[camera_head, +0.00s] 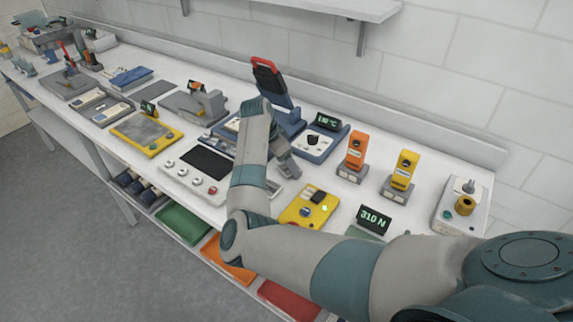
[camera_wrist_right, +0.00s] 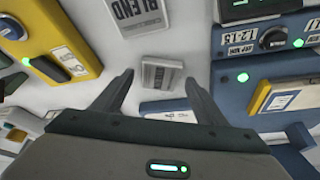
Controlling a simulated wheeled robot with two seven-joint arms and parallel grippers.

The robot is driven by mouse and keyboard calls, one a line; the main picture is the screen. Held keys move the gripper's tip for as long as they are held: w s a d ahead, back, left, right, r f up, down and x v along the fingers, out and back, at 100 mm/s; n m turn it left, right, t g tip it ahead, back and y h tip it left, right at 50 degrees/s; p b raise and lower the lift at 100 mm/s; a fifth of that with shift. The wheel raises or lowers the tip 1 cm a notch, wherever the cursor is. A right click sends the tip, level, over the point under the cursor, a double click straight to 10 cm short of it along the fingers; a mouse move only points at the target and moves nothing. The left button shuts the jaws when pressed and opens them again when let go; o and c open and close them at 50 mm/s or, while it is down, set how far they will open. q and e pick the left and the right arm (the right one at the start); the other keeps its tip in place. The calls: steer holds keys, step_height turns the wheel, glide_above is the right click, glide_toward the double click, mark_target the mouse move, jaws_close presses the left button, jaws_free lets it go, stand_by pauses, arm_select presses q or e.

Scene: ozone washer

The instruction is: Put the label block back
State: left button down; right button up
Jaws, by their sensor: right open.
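A small pale grey block with dark lettering (camera_wrist_right: 161,73), which looks like the label block, is on the white worktop in the right wrist view. Its lettering is too small to read. My right gripper (camera_wrist_right: 159,80) is open, with one fingertip on either side of the block in the picture. Nothing shows held in it, and I cannot tell how far above the block it is. In the head view my right gripper (camera_head: 288,168) points down over the bench beside the blue press; the block cannot be made out there. My left gripper is not in view.
A plate marked BLEND (camera_wrist_right: 142,15) lies beyond the block. A yellow unit (camera_wrist_right: 58,35) is at left and blue units (camera_wrist_right: 262,58) at right. In the head view, a yellow box (camera_head: 309,207), orange (camera_head: 355,150) and yellow (camera_head: 403,170) handheld devices stand to the right.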

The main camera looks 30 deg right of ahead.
steer(key=b+v, duration=0.3)
steer(key=v, duration=0.8)
steer(key=shift+a+r, duration=0.2)
steer(key=shift+r, duration=0.1)
steer(key=shift+f, duration=0.1)
